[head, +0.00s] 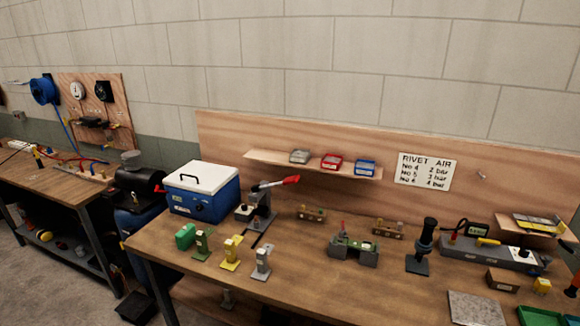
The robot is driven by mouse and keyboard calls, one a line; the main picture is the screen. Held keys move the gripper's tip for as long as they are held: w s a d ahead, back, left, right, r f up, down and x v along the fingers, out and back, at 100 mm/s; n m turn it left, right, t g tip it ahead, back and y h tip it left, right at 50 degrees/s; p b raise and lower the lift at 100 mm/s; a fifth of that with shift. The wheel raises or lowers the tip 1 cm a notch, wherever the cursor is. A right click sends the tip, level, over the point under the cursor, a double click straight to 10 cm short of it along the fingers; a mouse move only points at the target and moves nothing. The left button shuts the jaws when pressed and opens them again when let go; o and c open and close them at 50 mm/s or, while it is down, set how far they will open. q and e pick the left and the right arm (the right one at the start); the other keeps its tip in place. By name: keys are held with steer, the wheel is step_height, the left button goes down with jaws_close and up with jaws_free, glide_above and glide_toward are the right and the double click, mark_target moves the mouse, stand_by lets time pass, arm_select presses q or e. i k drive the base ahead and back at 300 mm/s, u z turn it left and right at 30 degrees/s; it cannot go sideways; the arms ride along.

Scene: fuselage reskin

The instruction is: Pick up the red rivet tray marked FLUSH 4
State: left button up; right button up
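A small red tray (331,162) sits on a narrow wooden shelf (262,157) fixed to the plywood backboard above the workbench. It stands between a grey tray (299,156) on its left and a blue tray (365,168) on its right. The red tray has a pale label on its front, too small to read here. Neither of my grippers shows in the head view.
The workbench (310,265) below the shelf holds a blue cooler-like box (201,190), a red-handled press (258,208), several small fixtures and a black stand (420,247). A "RIVET AIR" sign (425,171) is right of the shelf. The space before the trays looks clear.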

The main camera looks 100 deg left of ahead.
mark_target(330, 162)
steer(key=u, duration=2.25)
steer(key=i, duration=0.75)
steer(key=u, duration=0.75)
